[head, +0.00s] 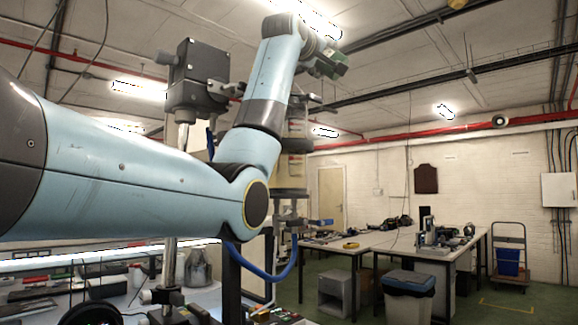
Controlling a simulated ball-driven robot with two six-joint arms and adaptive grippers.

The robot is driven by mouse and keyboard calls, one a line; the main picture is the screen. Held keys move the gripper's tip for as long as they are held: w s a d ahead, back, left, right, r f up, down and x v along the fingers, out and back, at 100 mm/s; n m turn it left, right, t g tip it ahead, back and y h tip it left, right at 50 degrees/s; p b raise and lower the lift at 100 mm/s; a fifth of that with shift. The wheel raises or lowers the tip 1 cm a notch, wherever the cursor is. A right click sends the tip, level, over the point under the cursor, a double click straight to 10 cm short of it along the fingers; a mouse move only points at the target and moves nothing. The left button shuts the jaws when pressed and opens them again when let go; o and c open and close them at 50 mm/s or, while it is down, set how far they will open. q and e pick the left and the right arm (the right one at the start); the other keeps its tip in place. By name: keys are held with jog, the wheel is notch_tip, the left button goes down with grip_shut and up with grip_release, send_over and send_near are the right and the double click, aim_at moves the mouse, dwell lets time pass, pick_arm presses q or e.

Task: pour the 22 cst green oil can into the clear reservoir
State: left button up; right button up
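My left arm comes in from the left, bends at the elbow and reaches up. Its gripper (318,64) is high near the ceiling line, small and partly hidden by the wrist. A dark green block-like thing (334,63), which looks like the green oil can, sits tilted at the fingers with nothing else under it, so the gripper appears shut on it. Its label is not readable. Below it stands a see-through upright cylinder (297,130), apparently the clear reservoir, partly hidden behind my arm. There is a gap between the two. My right gripper is not in view.
A dark grey unit on a post (198,82) stands left of my forearm. A blue hose (275,276) loops below the elbow. A grey metal can (197,268) stands on the cluttered bench at lower left. Worktables (385,243) and a bin (410,283) are further back at right.

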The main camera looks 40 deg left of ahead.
pick_arm(q)
jog(key=shift+d+f+n+y+b, duration=0.1)
jog(key=shift+f+n+y+b, duration=0.1)
jog(key=shift+n+y+b, duration=0.8)
jog(key=shift+f+n+y+b, duration=0.2)
jog(key=shift+n+b, duration=0.3)
jog(key=shift+n, duration=1.1)
dwell(5.4)
